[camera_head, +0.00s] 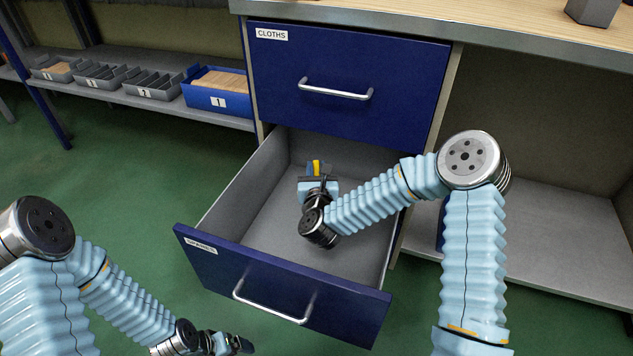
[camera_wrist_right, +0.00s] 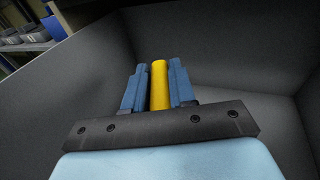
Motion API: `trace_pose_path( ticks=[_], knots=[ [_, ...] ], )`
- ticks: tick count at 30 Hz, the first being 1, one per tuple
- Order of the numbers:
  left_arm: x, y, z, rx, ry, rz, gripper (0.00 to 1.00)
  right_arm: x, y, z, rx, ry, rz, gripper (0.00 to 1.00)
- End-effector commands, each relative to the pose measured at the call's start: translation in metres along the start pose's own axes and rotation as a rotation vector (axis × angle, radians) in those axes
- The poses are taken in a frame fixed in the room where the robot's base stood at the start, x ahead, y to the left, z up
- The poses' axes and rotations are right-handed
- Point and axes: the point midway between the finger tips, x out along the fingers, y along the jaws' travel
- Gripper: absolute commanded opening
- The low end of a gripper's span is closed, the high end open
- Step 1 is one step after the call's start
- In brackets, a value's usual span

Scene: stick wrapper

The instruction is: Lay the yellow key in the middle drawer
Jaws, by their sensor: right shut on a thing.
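The yellow key (camera_head: 317,166) is a small yellow piece between the fingers of my right gripper (camera_head: 316,170). In the right wrist view the yellow key (camera_wrist_right: 159,86) stands between the two blue fingers of the right gripper (camera_wrist_right: 159,88), which is shut on it. Only part of the key shows. The gripper is inside the open drawer (camera_head: 265,215), toward its back; I cannot tell whether the key touches the drawer floor. The drawer is pulled out below the CLOTHS drawer and looks otherwise empty. My left gripper (camera_head: 230,343) is low at the bottom edge, outside the drawer; its fingers are unclear.
The shut blue CLOTHS drawer (camera_head: 345,85) with a metal handle is above, under the wooden worktop (camera_head: 480,14). A shelf with grey bins (camera_head: 152,87) and a blue bin (camera_head: 218,92) is at the left. An open grey shelf (camera_head: 560,235) is at the right.

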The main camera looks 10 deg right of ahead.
Motion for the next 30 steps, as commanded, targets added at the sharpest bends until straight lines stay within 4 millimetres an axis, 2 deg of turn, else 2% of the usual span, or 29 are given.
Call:
trace_pose_path(
  ticks=[7,19,20,24,30],
  knots=[
    [0.004,-0.001,0.0,0.0,0.0,0.0,0.93,0.003,0.0,-0.038,0.0,0.002,0.0,0.0],
    [0.009,-0.003,0.001,0.0,-0.002,0.002,0.93,0.004,0.0,-0.044,0.0,0.0,0.0,0.0],
    [0.008,-0.002,0.001,0.0,-0.002,0.002,0.93,0.004,0.0,-0.042,0.0,0.0,0.0,0.28],
    [0.008,-0.002,0.0,0.0,-0.002,0.002,0.93,0.004,0.0,-0.042,0.0,0.001,0.0,0.49],
    [0.008,-0.002,0.0,0.0,-0.002,0.002,0.93,0.004,0.0,-0.042,0.0,0.001,0.0,0.51]
  ],
)
